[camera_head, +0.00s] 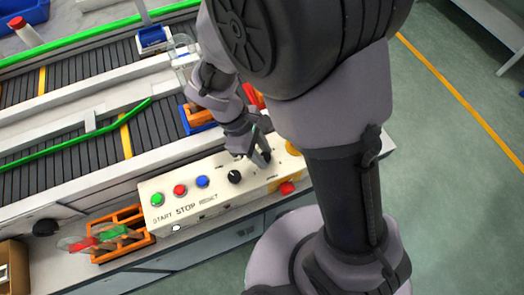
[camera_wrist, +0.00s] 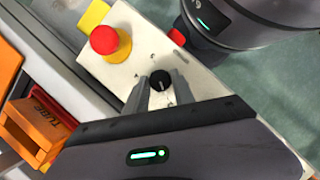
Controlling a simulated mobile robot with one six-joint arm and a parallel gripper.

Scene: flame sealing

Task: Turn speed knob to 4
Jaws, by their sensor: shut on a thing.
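The cream control panel (camera_head: 205,203) stands along the conveyor's front edge. In the wrist view, a round black knob (camera_wrist: 160,79) sits on the panel (camera_wrist: 125,72) between my gripper's two fingers (camera_wrist: 160,88). My gripper is shut on this knob. A light pointer mark shows on it, but the scale marks around it are too small to read. In the head view, my gripper (camera_head: 262,153) is over the right part of the panel and largely hides that knob. A second black knob (camera_head: 234,177), left of my gripper, is free.
Green (camera_head: 157,199), red (camera_head: 180,190) and blue (camera_head: 202,182) buttons line the panel's left part. A red mushroom button (camera_wrist: 104,40) on a yellow base stands near my fingers. An orange box (camera_wrist: 40,128) lies beside the panel. An orange rack (camera_head: 122,238) is at left.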

